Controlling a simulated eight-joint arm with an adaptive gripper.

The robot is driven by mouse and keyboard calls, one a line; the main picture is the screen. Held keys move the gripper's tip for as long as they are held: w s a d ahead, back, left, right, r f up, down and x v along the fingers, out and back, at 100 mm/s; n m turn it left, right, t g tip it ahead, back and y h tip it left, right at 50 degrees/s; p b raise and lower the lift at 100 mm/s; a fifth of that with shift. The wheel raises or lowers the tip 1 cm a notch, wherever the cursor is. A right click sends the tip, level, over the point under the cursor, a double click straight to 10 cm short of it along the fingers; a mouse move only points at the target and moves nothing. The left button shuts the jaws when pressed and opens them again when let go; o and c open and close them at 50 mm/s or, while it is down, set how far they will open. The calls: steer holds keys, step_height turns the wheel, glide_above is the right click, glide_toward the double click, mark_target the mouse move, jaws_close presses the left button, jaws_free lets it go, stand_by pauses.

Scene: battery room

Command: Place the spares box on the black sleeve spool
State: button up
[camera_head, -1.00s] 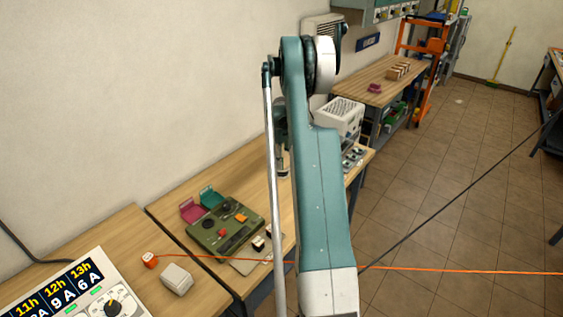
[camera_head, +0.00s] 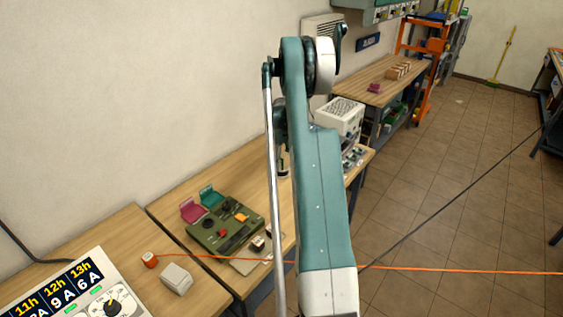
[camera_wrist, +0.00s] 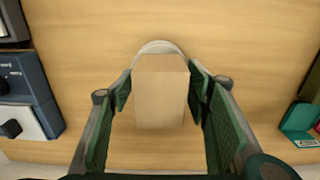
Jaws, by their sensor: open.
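In the wrist view, the spares box (camera_wrist: 161,92), a plain tan carton, lies between the two fingers of my gripper (camera_wrist: 160,86). The fingers are open, one on each side of the box, with a narrow gap showing on either side. A pale round rim (camera_wrist: 158,47) shows just beyond the far edge of the box, partly covered by it. It may be the flange of the black sleeve spool; no black part of it shows. I cannot tell from this angle how the box rests on it. In the head view my arm hides the box and most of the gripper.
In the wrist view, a blue-grey device (camera_wrist: 28,80) stands left and a teal holder (camera_wrist: 300,121) right. The head view shows a green unit (camera_head: 226,226), a pale block (camera_head: 176,279) and an orange spool (camera_head: 150,260). Bare wood surrounds the gripper.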

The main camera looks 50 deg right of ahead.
mark_target(282, 154)
steer(key=shift+r, duration=0.1)
step_height(282, 154, up, 12)
steer(key=shift+r+p, duration=0.1)
steer(key=shift+p, duration=0.2)
stand_by(0.3)
stand_by(0.6)
